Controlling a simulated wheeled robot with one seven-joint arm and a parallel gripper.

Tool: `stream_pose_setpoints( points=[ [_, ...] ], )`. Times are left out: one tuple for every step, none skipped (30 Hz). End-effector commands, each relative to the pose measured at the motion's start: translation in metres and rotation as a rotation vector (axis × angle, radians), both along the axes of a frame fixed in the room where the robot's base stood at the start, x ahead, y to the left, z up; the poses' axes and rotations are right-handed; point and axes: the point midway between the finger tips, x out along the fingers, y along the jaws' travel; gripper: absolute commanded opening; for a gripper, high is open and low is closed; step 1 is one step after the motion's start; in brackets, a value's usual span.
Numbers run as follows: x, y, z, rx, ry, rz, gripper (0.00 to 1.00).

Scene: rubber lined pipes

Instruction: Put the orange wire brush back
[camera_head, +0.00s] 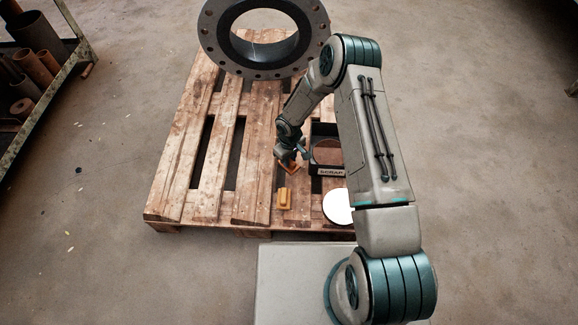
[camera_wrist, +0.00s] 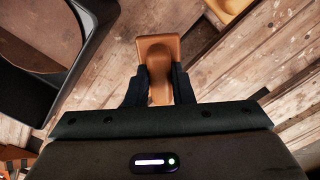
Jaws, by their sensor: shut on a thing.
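My gripper (camera_head: 286,158) is over the wooden pallet, just left of the scrap box. It is shut on an orange-brown handled thing, which I take to be the orange wire brush (camera_head: 290,169). In the wrist view the brush (camera_wrist: 158,48) sits between the two dark fingers of my gripper (camera_wrist: 158,82), with its wider block end pointing away from the palm. No bristles show. Whether it touches the pallet boards I cannot tell.
The black box marked SCRAP (camera_head: 331,172) holds a brown round piece. A yellow-orange block (camera_head: 285,199) lies nearer on the pallet (camera_head: 180,185), beside a white disc (camera_head: 338,207). A large flanged pipe (camera_head: 312,45) stands at the back. Bare boards lie left.

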Motion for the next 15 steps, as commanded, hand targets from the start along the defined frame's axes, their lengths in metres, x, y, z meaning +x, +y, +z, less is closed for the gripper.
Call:
stream_pose_setpoints(
  points=[
    [0.000, 0.000, -0.007, 0.000, 0.000, 0.000, 0.00],
    [0.000, 0.000, -0.012, 0.000, 0.001, 0.000, 0.00],
    [0.000, 0.000, -0.018, 0.000, 0.001, 0.000, 0.00],
    [0.000, 0.000, -0.023, 0.000, 0.001, 0.000, 0.00],
    [0.000, 0.000, -0.028, -0.001, 0.001, 0.001, 0.00],
    [0.000, 0.000, -0.032, 0.000, 0.000, 0.001, 0.00],
    [0.000, 0.000, -0.034, 0.000, 0.000, 0.000, 0.00],
    [0.000, 0.000, -0.034, 0.000, 0.000, 0.000, 0.00],
    [0.000, 0.000, -0.034, 0.000, 0.000, 0.000, 0.00],
    [0.000, 0.000, -0.033, 0.001, -0.001, 0.000, 0.00],
    [0.000, 0.000, -0.033, 0.001, -0.001, 0.000, 0.00],
    [0.000, 0.000, -0.033, 0.001, -0.001, 0.000, 0.00],
    [0.000, 0.000, -0.033, 0.001, -0.001, 0.000, 0.00],
    [0.000, 0.000, -0.033, 0.001, -0.001, 0.000, 0.00],
    [0.000, 0.000, -0.033, 0.001, -0.001, 0.000, 0.00]
  ],
)
